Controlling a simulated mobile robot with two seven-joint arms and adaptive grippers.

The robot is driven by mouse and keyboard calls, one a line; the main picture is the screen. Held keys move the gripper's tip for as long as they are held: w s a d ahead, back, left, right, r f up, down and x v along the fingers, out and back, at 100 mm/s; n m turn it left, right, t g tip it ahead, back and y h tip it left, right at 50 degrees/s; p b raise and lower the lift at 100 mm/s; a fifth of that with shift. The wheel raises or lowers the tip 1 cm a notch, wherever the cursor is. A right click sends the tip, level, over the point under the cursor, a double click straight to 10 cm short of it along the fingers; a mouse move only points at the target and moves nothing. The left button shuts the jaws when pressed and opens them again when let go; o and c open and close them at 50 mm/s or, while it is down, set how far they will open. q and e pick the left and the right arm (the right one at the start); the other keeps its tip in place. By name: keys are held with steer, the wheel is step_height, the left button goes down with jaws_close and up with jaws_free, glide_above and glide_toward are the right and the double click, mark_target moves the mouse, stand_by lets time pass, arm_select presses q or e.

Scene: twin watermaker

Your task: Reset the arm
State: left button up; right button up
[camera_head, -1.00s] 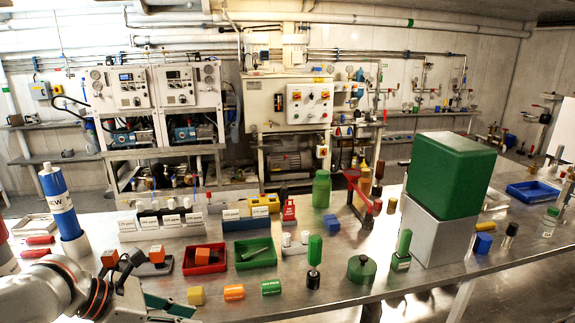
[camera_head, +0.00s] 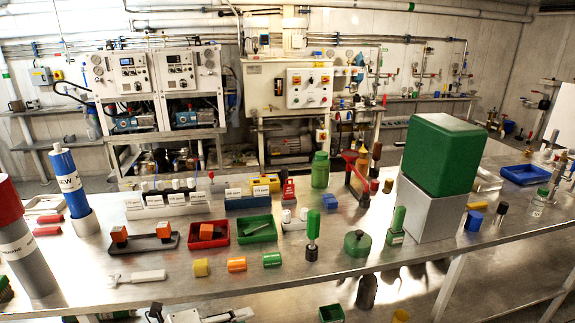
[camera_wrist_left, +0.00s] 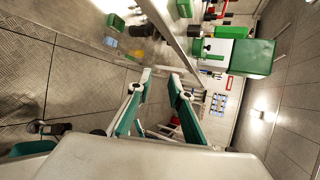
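My left gripper (camera_wrist_left: 160,76) shows in the left wrist view with its two teal-padded fingers apart and nothing between them. Beyond the fingertips are the floor and the table edge (camera_wrist_left: 178,42). In the head view, only a part of what looks like my left gripper (camera_head: 205,316) shows at the bottom edge, below the table's front edge. The rest of my left arm is out of that view. My right gripper is in neither view.
The steel table (camera_head: 215,287) carries a blue cylinder (camera_head: 71,184), a red tray (camera_head: 206,238), a green tray (camera_head: 257,231), small blocks and a large green box (camera_head: 443,154) on a grey block (camera_head: 432,211). A white T-shaped part (camera_head: 140,277) lies near the front left.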

arm_select(q)
steer(key=s+a+f+n+t+y, duration=0.1)
steer(key=s+a+f+n+y, duration=0.2)
steer(key=s+f+n, duration=0.4)
steer(key=s+a+f+n+t+y, duration=0.1)
steer(key=s+a+f+n+y, duration=0.2)
steer(key=f+n, duration=1)
steer(key=s+a+n, duration=0.3)
steer(key=s+n, duration=0.2)
steer(key=shift+f+n+y, duration=0.2)
steer(key=shift+n+y, duration=0.2)
steer(key=shift+a, duration=0.1)
